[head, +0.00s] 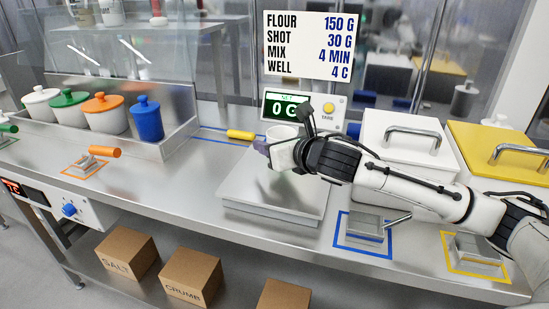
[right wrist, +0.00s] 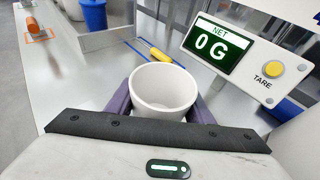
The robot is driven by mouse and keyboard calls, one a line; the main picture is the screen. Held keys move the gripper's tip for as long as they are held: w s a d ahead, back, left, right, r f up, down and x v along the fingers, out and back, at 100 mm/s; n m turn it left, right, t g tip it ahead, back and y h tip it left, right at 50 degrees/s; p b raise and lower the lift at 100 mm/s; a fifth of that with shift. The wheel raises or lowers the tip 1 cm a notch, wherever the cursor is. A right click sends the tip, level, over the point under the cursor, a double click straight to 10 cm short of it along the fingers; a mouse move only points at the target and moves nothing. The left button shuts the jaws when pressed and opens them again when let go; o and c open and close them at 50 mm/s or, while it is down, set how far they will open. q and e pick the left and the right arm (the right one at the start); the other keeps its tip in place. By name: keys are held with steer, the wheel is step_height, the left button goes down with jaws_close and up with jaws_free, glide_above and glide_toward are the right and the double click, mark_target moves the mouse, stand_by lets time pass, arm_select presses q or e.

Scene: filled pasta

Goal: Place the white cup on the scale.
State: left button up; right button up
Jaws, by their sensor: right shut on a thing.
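The white cup (head: 283,133) is upright between the fingers of my right gripper (head: 268,148), above the scale. In the right wrist view the cup (right wrist: 163,90) sits between the two purple fingers, its open mouth up and looking empty. The scale has a flat steel platform (head: 270,199) and a display (head: 287,106) reading 0 G; the display also shows in the right wrist view (right wrist: 212,46). The cup's base is hidden, so I cannot see whether it touches the platform. My left gripper is not in view.
Lidded pots in white (head: 41,103), green (head: 72,109), orange (head: 104,113) and blue (head: 147,118) stand in a steel tray at the left. A yellow-handled tool (head: 241,135) lies behind the platform. White (head: 402,142) and yellow (head: 497,150) lidded boxes stand at the right.

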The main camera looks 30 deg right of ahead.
steer(key=shift+f, duration=1.65)
steer(key=shift+f, duration=0.15)
steer(key=o, duration=1)
steer(key=shift+r, duration=0.2)
steer(key=v, duration=1.2)
steer(key=shift+b, duration=0.4)
